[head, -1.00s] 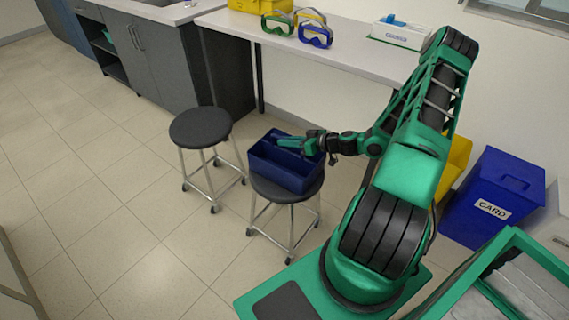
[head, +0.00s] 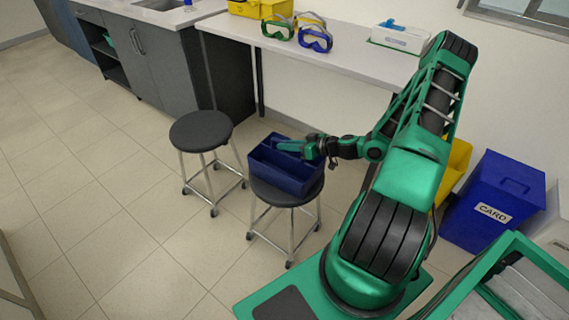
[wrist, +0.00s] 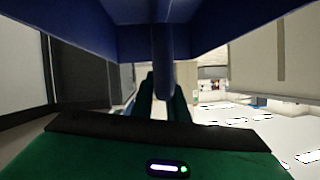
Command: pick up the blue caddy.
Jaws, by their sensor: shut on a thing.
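The blue caddy (head: 284,180) is an open box on the round dark seat of the right stool (head: 262,200). I cannot tell whether a small gap lies under it. My gripper (head: 290,147) reaches in from the right over the caddy's top and is shut on its middle handle. In the wrist view the caddy (wrist: 80,28) fills the top of the picture. A blue bar of it comes down between my two dark green fingers (wrist: 163,95). The exact contact is partly hidden.
A second stool (head: 200,130) stands empty to the left. A bench (head: 350,60) behind carries goggles (head: 316,40), a yellow bin (head: 258,8) and a white box (head: 400,38). A blue card bin (head: 492,205) stands at right. The tiled floor at left is clear.

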